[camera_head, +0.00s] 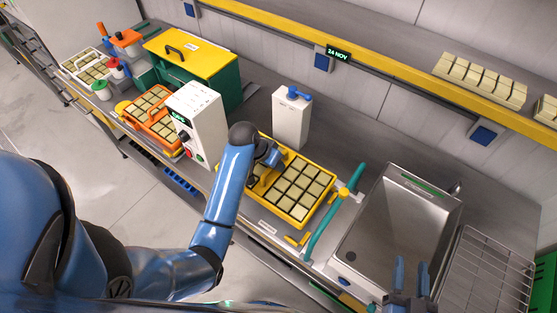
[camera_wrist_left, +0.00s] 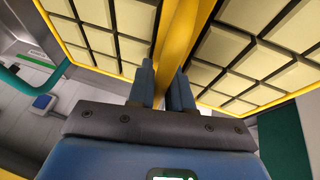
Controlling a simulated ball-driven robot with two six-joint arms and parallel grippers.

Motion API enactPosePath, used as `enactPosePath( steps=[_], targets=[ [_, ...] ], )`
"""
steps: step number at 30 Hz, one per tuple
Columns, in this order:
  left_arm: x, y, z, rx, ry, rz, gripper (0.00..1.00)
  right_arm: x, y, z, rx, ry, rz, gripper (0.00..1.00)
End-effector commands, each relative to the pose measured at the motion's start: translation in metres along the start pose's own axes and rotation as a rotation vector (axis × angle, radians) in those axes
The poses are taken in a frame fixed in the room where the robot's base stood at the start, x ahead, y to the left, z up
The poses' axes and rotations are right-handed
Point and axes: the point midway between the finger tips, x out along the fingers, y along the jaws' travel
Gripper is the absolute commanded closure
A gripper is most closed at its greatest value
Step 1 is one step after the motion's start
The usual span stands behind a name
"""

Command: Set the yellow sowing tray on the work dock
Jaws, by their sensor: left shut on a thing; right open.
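The yellow sowing tray (camera_head: 321,204), with rows of pale square blocks, is at the middle of the counter in the head view. My left gripper (camera_head: 271,157) is at the tray's upper left side. In the left wrist view, the fingers of my left gripper (camera_wrist_left: 164,84) are shut on the tray's yellow handle (camera_wrist_left: 178,40), with blocks on both sides. I cannot tell whether the tray rests or is slightly raised. A teal bar (camera_head: 328,225) with yellow parts lies just right of the tray; I cannot tell where the work dock's surface begins. My right gripper (camera_head: 411,273) is open and empty over the sink's front.
A white device (camera_head: 205,115) and an orange tray (camera_head: 128,118) stand left of the yellow tray. A white bottle (camera_head: 291,118) with a blue top is behind it. A steel sink (camera_head: 395,225) and wire rack (camera_head: 490,275) are to the right.

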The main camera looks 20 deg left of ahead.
Motion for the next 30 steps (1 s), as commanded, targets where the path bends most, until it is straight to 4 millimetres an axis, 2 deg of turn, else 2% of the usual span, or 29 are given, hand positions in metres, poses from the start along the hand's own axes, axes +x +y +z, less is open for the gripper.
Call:
enactPosePath(
  steps=[1, 14, 21, 30],
  targets=[
    [0.008, -0.002, 0.002, 0.001, 0.003, 0.0, 1.0, 0.0, 0.0, 0.01, 0.0, 0.0, 0.0, 0.57],
    [0.055, -0.012, 0.022, 0.001, 0.003, 0.0, 1.0, 0.002, 0.0, 0.065, 0.0, 0.001, 0.0, 0.57],
    [0.07, -0.015, 0.028, 0.001, 0.003, 0.0, 1.0, 0.002, 0.0, 0.072, 0.0, 0.001, 0.0, 0.57],
    [0.072, -0.016, 0.029, 0.001, 0.004, 0.0, 1.0, 0.002, 0.0, 0.072, 0.0, 0.001, 0.0, 0.57]
  ],
)
